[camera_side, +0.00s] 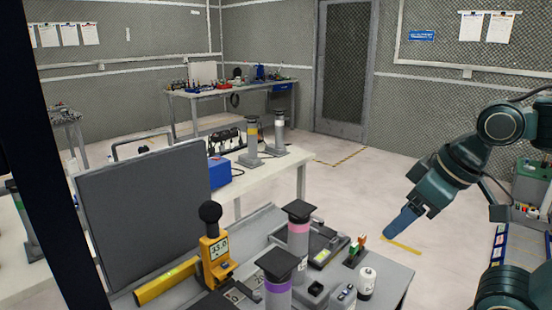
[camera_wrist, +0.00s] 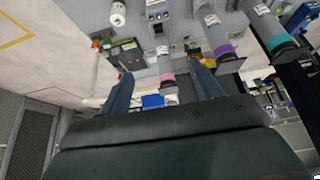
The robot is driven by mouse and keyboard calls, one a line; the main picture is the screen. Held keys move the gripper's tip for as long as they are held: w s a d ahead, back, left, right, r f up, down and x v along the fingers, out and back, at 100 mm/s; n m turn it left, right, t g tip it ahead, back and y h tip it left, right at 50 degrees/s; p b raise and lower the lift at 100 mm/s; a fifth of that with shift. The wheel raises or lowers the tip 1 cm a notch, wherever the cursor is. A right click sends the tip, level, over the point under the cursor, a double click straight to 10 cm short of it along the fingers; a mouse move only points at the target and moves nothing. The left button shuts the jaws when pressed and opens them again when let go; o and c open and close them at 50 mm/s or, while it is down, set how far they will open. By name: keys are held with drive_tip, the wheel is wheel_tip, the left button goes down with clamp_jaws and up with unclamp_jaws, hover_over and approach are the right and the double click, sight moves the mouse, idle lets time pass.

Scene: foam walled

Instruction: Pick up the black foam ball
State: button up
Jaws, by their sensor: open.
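The black foam ball (camera_side: 210,211) sits on top of an upright yellow meter (camera_side: 215,248) with a small display, on the grey table in the side view. My gripper (camera_side: 393,234) hangs well to the right of the ball, beyond the table's right edge, empty. Its blue fingers overlap in the side view. In the wrist view my gripper (camera_wrist: 161,68) shows two blue fingers spread apart with nothing held between them. I cannot make out the ball in the wrist view.
Grey posts with pink (camera_side: 299,229) and purple (camera_side: 278,272) bands stand right of the meter. A dark grey panel (camera_side: 145,215) rises behind it on the left. A white cylinder (camera_side: 367,281) stands near the table's right edge. Open floor (camera_side: 350,200) lies beyond the table.

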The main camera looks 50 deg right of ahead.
wheel_tip(320, 180, up, 6)
drive_tip(key=m+g+y, duration=0.2)
drive_tip(key=m+g, duration=0.1)
drive_tip(key=m, duration=1.3)
hover_over(213, 203)
drive_tip(key=s+d, duration=0.3)
drive_tip(key=s, duration=0.1)
drive_tip(key=shift+w+a+f, duration=0.1)
drive_tip(key=shift+w+a, duration=0.1)
drive_tip(key=shift+f, duration=0.15)
drive_tip(key=shift+w+x, duration=0.2)
drive_tip(key=shift+x, duration=3.95)
drive_tip(key=shift+a, duration=0.15)
